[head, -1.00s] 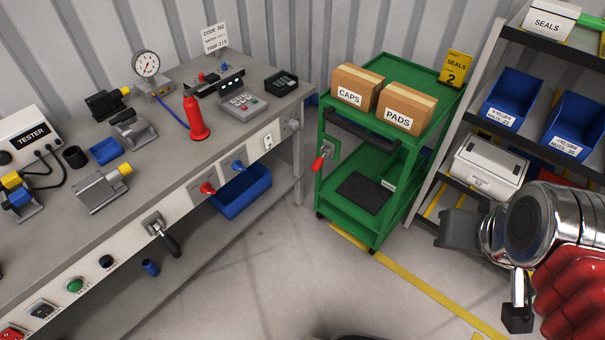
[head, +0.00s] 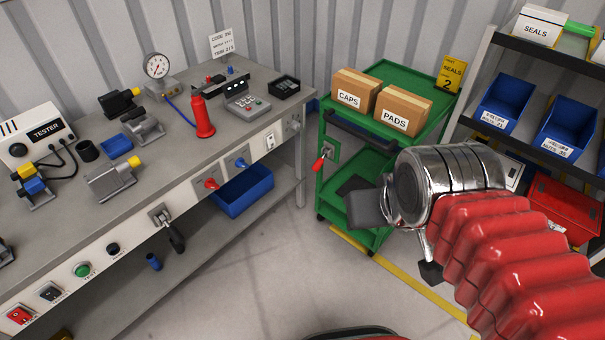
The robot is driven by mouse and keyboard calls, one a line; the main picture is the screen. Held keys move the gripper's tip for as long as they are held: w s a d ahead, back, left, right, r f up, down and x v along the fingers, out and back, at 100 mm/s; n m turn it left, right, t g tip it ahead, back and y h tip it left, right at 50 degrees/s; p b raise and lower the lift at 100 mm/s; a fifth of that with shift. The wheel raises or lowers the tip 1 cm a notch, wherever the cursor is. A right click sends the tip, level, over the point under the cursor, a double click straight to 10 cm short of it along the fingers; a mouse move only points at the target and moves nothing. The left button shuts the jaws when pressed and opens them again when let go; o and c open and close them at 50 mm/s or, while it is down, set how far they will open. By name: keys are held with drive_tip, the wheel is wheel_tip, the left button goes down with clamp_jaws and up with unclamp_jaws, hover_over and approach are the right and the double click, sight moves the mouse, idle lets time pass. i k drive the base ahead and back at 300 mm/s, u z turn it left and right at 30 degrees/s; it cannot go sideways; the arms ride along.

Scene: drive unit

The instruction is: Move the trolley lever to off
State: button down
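The green trolley (head: 385,78) stands beyond the bench, against the wall. Its lever (head: 319,164) has a red handle and sits on a small grey plate (head: 331,151) at the trolley's near left side. The handle points down and to the left from the plate. Any on or off marking is too small to read. My gripper (head: 372,206) is right of the lever and nearer to me, apart from it in the picture. Its dark end parts show beyond my silver wrist, but whether they are open cannot be told. My arm and gripper cover the trolley's lower right part.
Boxes marked CAPS (head: 350,98) and PADS (head: 396,121) stand on the trolley top. The workbench (head: 150,215) on the left carries a red cone-like object (head: 203,120) and other levers and buttons. A shelf with blue bins (head: 505,100) stands right. Floor between bench and trolley is clear.

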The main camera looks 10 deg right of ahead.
sight(319, 164)
drive_tip(key=u, duration=0.7)
drive_tip(key=i, duration=1)
drive_tip(key=u, duration=0.05)
